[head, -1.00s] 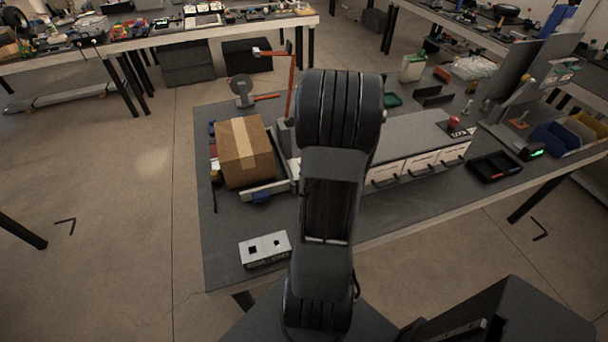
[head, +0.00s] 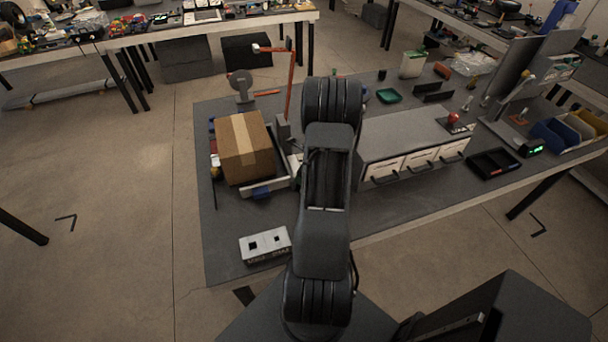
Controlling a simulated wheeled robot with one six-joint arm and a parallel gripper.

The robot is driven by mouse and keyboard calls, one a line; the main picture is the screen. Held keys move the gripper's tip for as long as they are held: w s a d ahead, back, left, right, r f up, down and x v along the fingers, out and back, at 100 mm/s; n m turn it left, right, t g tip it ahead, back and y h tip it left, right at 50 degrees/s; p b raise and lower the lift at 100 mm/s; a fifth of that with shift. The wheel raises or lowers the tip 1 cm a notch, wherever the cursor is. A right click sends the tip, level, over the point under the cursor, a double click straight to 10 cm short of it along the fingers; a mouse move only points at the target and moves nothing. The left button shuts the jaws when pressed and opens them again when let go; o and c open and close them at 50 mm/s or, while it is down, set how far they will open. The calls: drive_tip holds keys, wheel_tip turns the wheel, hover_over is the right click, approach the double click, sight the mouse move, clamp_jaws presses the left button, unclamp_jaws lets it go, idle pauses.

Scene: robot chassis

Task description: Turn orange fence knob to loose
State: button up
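I cannot pick out the orange fence knob with certainty in the head view. A low metal fence-like bar (head: 272,185) runs along the front of a cardboard box (head: 245,148), with a small blue part (head: 261,193) on it. A small yellow part (head: 216,173) is at the box's left side. An orange-red upright post with a horizontal arm (head: 291,85) stands behind the box. My arm rises through the middle of the view and covers part of the table just right of the bar. My gripper is not visible, so its state does not show.
A drawer unit (head: 412,148) with a red button (head: 454,118) stands right of my arm. A black tray (head: 494,163) lies farther right. The table's front left is mostly clear.

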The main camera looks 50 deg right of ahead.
drive_tip(key=shift+w+f, duration=0.15)
drive_tip(key=shift+f, duration=0.2)
drive_tip(key=c, duration=0.9)
